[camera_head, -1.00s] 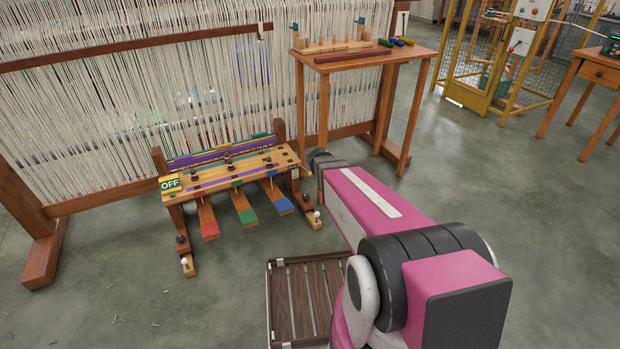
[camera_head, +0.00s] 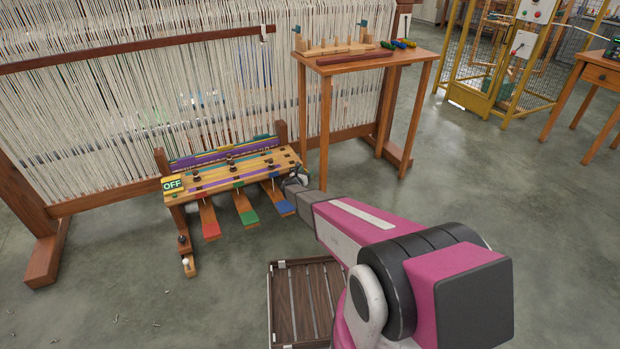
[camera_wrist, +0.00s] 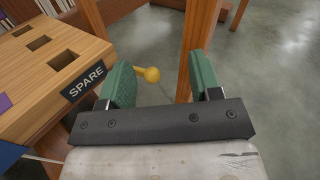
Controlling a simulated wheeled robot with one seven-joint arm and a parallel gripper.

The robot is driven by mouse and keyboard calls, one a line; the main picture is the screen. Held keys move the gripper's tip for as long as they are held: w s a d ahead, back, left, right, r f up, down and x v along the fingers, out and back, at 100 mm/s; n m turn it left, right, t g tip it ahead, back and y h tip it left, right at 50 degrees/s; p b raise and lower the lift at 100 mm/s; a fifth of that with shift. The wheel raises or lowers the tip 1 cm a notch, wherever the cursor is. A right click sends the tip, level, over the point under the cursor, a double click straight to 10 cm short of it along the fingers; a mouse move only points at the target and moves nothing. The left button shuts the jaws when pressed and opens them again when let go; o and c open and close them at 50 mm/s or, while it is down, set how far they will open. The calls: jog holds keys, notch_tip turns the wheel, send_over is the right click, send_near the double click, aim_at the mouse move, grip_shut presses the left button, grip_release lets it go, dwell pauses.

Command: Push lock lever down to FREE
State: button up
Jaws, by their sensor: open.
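My gripper (camera_head: 294,181) is at the right end of the low wooden pedal bench (camera_head: 235,172). In the wrist view my gripper (camera_wrist: 160,64) is open, with its green pads apart and nothing held between them. A yellow round knob (camera_wrist: 151,74) shows in the gap, close to the left pad; it may be the end of the lock lever. Its shaft is mostly hidden behind that pad, and I cannot tell if they touch. No FREE marking is readable.
A green and yellow OFF sign (camera_head: 172,184) is at the bench's left end. Red (camera_head: 209,226), green (camera_head: 248,217) and blue (camera_head: 285,208) pedals stick out in front. A tall wooden side table (camera_head: 365,60) stands just behind and right. Open floor lies to the right.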

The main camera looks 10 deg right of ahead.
notch_tip(320, 180, down, 9)
jog(key=w+a+n+t, duration=0.1)
jog(key=x, duration=0.7)
jog(key=shift+w, duration=0.3)
jog(key=shift+f, duration=0.15)
